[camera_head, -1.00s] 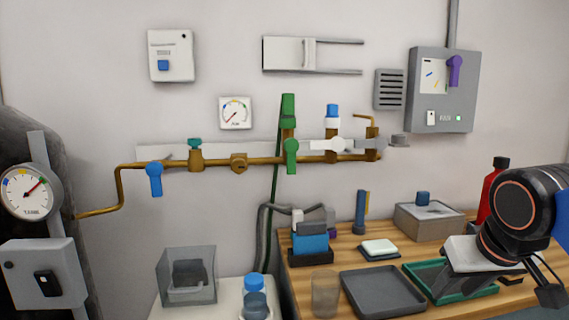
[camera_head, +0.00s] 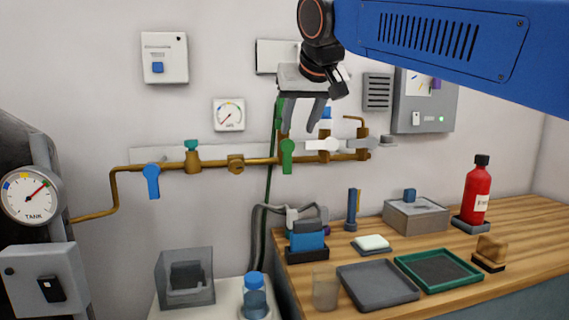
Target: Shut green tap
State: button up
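The green tap (camera_head: 287,156) is a lever on the brass pipe (camera_head: 215,163) along the wall. Its handle hangs down, across the line of the pipe. My gripper (camera_head: 301,127) is in front of the wall just above the green tap, fingers pointing down. The two fingers are apart with nothing visible between them, so it is open. The green fitting above the tap is partly hidden behind my gripper. I cannot tell how far in front of the tap the fingers are.
A teal-topped valve (camera_head: 193,157) stands further left. The wooden bench (camera_head: 340,252) below holds trays and a red bottle (camera_head: 477,192).

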aim_at(288, 159)
jog(key=x, duration=1.7)
grip_shut()
